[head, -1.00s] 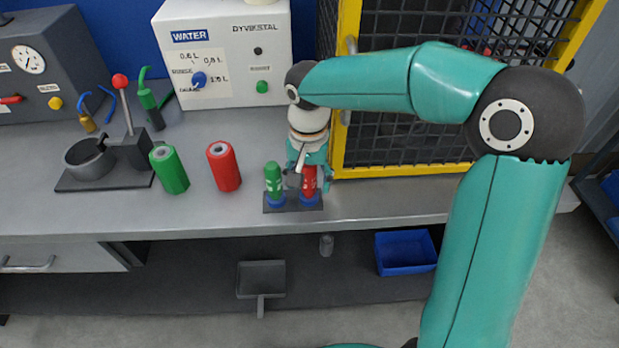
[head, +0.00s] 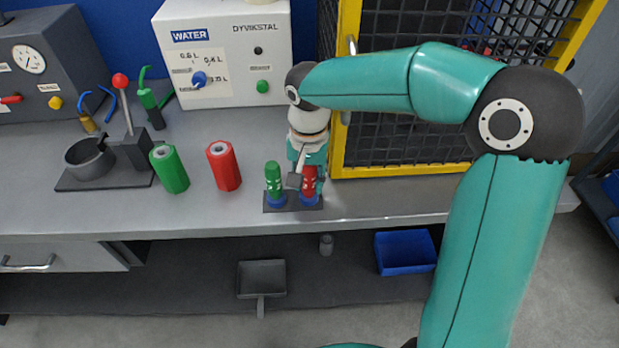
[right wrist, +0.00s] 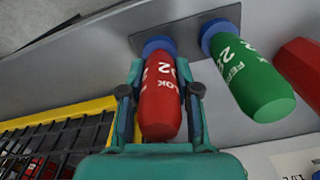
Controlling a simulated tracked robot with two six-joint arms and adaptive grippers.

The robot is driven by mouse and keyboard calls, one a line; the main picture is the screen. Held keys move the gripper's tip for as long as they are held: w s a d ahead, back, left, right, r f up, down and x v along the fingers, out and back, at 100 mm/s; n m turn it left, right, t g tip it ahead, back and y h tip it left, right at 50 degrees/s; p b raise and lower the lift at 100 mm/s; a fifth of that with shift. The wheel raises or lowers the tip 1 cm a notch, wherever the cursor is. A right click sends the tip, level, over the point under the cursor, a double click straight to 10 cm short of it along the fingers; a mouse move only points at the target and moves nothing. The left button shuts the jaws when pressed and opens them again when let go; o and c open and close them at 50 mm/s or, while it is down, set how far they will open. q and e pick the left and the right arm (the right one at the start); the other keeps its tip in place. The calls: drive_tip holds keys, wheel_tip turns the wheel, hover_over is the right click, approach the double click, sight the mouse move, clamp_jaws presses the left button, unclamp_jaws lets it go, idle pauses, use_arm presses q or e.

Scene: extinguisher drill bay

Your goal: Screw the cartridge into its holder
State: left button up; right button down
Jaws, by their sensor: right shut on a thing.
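A red cartridge (head: 309,182) stands upright at the right end of a small dark holder plate (head: 291,206), with its lower end at a blue socket. My right gripper (head: 306,172) is above it, pointing down, with its fingers around the red cartridge. In the right wrist view my right gripper (right wrist: 160,105) is shut on the red cartridge (right wrist: 161,95), one finger on each side. The blue collar (right wrist: 158,45) shows at the cartridge's end. A green cartridge (head: 273,178) stands in the other blue socket; it also shows in the right wrist view (right wrist: 250,80). My left gripper is out of view.
A green cylinder (head: 170,169) and a red cylinder (head: 223,166) stand left of the holder on the grey bench. A yellow-framed mesh cage (head: 400,171) rises close on the right. A white water box (head: 225,90) stands behind. The bench front is clear.

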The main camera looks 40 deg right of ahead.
drive_tip(key=shift+r, duration=0.2)
wheel_tip(320, 180, up, 13)
drive_tip(key=shift+w+r+p, duration=0.1)
drive_tip(key=shift+r+p, duration=0.1)
drive_tip(key=shift+p, duration=0.6)
wheel_tip(320, 180, up, 14)
drive_tip(key=p, duration=0.3)
drive_tip(key=shift+r+p, duration=0.15)
drive_tip(key=shift+p, duration=0.2)
